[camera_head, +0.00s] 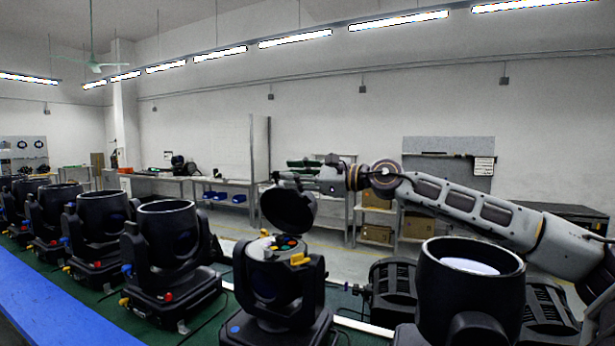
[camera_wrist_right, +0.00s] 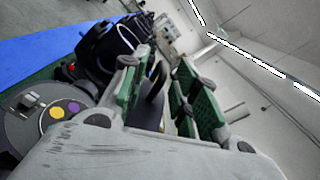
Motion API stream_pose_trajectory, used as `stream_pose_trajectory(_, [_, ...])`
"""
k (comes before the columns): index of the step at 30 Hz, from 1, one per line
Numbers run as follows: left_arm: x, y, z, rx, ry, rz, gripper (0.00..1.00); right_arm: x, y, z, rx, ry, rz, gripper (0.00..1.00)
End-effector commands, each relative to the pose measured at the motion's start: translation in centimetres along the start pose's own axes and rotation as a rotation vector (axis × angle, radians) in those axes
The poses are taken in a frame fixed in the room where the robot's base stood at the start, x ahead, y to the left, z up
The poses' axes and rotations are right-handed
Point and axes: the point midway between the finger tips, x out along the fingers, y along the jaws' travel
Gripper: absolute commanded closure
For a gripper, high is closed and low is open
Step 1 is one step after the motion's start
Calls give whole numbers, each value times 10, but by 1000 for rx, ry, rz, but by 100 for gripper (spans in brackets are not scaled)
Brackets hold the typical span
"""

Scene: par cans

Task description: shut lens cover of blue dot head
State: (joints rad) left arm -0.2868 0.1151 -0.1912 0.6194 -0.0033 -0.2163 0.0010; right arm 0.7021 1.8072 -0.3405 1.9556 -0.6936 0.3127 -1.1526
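The blue dot head (camera_head: 270,285) is the black lamp in the middle of the head view, with a blue dot (camera_head: 236,329) on its base. Its round black lens cover (camera_head: 289,210) stands open and tilted up above the top, which shows coloured discs and a yellow latch (camera_head: 300,259). My right gripper (camera_head: 292,175) is at the cover's upper edge. In the right wrist view, its green-padded fingers (camera_wrist_right: 163,98) are apart, with the dark cover (camera_wrist_right: 150,100) edge-on between them; whether they touch it I cannot tell. My left gripper is not in view.
Several similar black lamps, such as this one (camera_head: 172,245), stand in a row to the left. Another large lamp (camera_head: 470,290) stands close at the right, below my right arm. A blue strip (camera_head: 60,305) edges the green bench. Shelves and worktables stand farther back.

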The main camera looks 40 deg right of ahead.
Motion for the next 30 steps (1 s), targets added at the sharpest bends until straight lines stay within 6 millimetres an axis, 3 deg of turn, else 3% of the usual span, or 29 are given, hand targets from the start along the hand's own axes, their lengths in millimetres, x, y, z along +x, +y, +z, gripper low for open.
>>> stream_pose_trajectory(30, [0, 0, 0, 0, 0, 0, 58, -28, 0, 1, -1, -2, -1, 70])
